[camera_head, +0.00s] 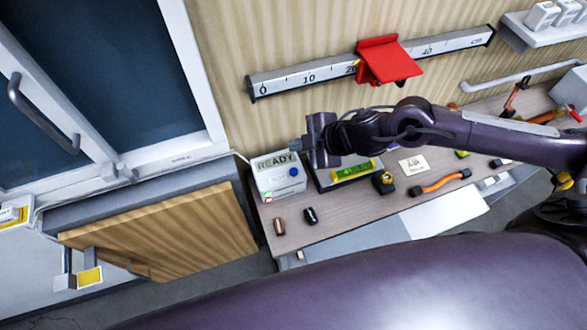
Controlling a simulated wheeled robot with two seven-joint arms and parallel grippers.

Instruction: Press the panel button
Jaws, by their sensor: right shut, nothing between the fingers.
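A white panel box (270,183) stands at the left end of the workbench, with "READY" on its top display. A round blue button (293,172) sits on its face, with small red and green marks lower left. My right gripper (305,146) comes in from the right and is shut with nothing in it. In the picture it lies just above and right of the button, near the display's right end. A gap shows between them here, but the distance in depth is hard to judge. My left gripper is not in view.
The workbench (350,209) holds a tray with a yellow-green level (353,171), a yellow-black tape measure (383,182), an orange-handled tool (440,182) and two small cylinders (311,215). A ruler rail (300,77) with a red slider (387,61) runs along the wall behind.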

